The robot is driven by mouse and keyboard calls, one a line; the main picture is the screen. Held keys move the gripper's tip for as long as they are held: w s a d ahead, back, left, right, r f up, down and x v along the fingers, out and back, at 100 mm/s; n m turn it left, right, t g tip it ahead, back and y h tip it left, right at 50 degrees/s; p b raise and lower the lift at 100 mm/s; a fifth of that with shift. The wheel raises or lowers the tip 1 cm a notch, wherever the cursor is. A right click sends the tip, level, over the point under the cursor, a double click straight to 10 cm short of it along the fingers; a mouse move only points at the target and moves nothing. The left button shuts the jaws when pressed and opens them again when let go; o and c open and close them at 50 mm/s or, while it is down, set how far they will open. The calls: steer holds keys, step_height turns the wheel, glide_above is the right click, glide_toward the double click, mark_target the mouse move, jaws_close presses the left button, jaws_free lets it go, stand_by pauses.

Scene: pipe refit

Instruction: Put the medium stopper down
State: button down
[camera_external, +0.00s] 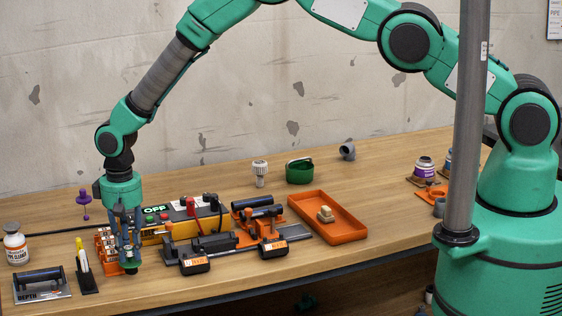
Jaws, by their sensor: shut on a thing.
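My gripper (130,262) points straight down near the front left of the workbench. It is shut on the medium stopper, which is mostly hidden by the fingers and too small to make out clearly. The fingertips are low, close to the bench top, just right of a small orange rack (104,246) with several pale pieces. I cannot tell whether the stopper touches the bench or the rack.
A black-and-orange clamp fixture (212,243) stands close right of my gripper, with a yellow box (160,229) behind it. A marker holder (86,278), a depth gauge block (42,285) and a cleaner bottle (15,245) stand left. An orange tray (345,232) lies farther right.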

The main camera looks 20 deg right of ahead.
mark_target(128, 247)
steer(key=shift+f, duration=1.1)
steer(key=shift+f, duration=0.1)
steer(key=c, duration=1.5)
jaws_free()
steer(key=shift+r, duration=6.15)
